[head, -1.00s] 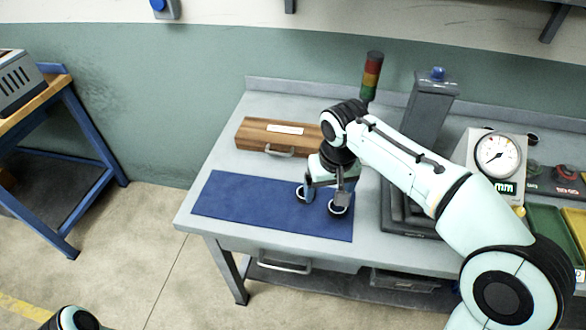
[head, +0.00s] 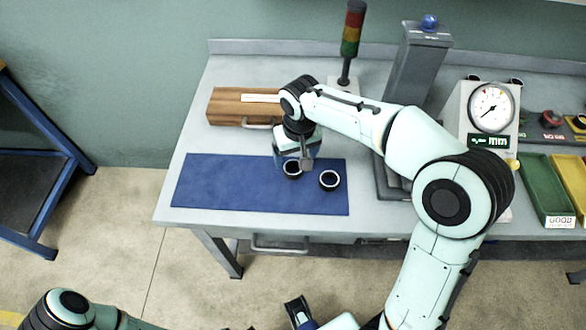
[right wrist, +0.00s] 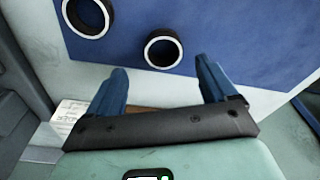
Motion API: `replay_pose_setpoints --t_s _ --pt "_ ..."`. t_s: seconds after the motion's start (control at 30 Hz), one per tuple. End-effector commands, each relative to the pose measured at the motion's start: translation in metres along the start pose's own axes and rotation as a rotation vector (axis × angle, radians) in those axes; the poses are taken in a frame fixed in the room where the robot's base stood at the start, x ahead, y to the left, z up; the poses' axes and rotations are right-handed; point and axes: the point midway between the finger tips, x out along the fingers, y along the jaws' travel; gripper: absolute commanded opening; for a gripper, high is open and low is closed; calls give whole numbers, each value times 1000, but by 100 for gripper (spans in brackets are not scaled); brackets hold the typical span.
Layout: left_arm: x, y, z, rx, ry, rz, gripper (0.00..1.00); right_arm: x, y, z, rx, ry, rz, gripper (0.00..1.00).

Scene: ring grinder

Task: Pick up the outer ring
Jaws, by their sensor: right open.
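Two dark rings with pale rims lie on the blue mat: a left ring (head: 292,170) and a right ring (head: 329,180). I cannot tell which is the outer ring. My right gripper (head: 297,160) is over the left ring and partly hides it. In the right wrist view the right gripper (right wrist: 158,76) is open and empty. One ring (right wrist: 163,48) lies just beyond the gap between its blue fingers, and the other ring (right wrist: 88,15) is farther off at upper left. My left gripper (head: 299,311) seems to show at the bottom edge; its jaws are unclear.
The mat (head: 225,185) lies on a grey bench with its left part bare. A wooden box (head: 228,106) stands behind it. A signal tower (head: 350,45), a grey column stand (head: 420,60) and a dial gauge (head: 492,107) are to the right, with green (head: 547,190) and yellow trays beyond.

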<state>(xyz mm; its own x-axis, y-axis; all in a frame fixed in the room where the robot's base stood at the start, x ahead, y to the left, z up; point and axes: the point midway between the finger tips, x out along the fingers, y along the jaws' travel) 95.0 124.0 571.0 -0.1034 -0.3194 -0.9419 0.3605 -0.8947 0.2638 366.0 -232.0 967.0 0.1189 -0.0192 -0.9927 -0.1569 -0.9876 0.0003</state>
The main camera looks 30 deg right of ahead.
Motion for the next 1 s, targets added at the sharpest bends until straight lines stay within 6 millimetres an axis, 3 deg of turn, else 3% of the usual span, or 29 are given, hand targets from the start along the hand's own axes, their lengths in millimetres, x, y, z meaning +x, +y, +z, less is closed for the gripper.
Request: replay_pose_setpoints --t_s 0.3,0.6,0.67,0.8,1.0 --pt "4 -2 0 0 -1 0 43 44 -5 5 0 -2 0 85" --pt "4 -2 0 0 -1 0 43 49 -5 4 0 0 0 85" --pt "4 -2 0 0 -1 0 43 49 -5 4 0 0 0 69" --pt "4 -2 0 0 -1 0 43 49 -5 4 0 0 0 23" --pt "4 -2 0 0 -1 0 43 48 -5 4 0 1 0 21"
